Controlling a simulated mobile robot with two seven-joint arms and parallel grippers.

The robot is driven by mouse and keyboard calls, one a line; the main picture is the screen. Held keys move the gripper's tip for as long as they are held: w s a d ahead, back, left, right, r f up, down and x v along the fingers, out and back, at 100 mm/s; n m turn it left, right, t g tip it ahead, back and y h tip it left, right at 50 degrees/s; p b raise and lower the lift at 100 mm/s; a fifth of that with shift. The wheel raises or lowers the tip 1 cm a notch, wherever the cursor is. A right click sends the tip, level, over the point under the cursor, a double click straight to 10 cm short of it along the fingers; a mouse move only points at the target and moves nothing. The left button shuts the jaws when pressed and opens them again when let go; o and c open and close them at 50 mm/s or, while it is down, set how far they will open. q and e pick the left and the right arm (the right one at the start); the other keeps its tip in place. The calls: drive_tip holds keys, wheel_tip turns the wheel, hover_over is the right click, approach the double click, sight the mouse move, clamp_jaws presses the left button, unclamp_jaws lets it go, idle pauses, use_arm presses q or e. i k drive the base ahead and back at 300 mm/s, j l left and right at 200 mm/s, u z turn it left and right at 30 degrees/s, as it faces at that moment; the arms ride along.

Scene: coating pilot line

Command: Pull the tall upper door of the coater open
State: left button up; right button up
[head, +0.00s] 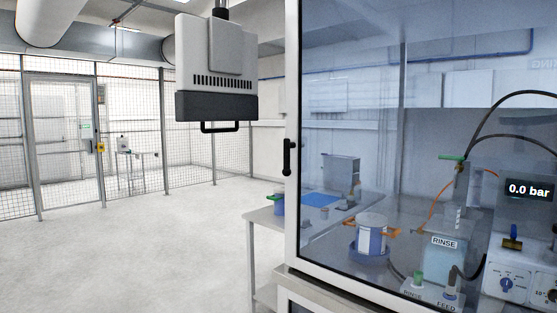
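The coater fills the right of the head view as a tall cabinet with a white frame. Its tall upper door (345,120) is a large, bluish see-through pane with a white upright edge at the left. The door appears shut; its top and right side run out of the picture. A black upright bar handle (289,157) sits on the left edge of the door, at about mid-picture height. Neither of my grippers is in view, and nothing touches the handle.
Behind the pane are a canister with orange clamps (371,234), a RINSE container (444,258) and a 0.0 bar display (529,189). A grey unit (216,68) with a handle hangs left of the coater. A side table (262,217) stands beside the coater. Open floor (140,250) lies left.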

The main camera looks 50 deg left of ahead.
sight(398, 302)
drive_tip(key=i+j, duration=0.1)
drive_tip(key=j, duration=0.95)
drive_tip(key=i+j, duration=0.15)
drive_tip(key=j, duration=0.95)
drive_tip(key=i+j+u, duration=0.1)
drive_tip(key=j, duration=0.4)
drive_tip(key=i+j, duration=0.15)
drive_tip(key=j, duration=0.95)
drive_tip(key=i, duration=0.05)
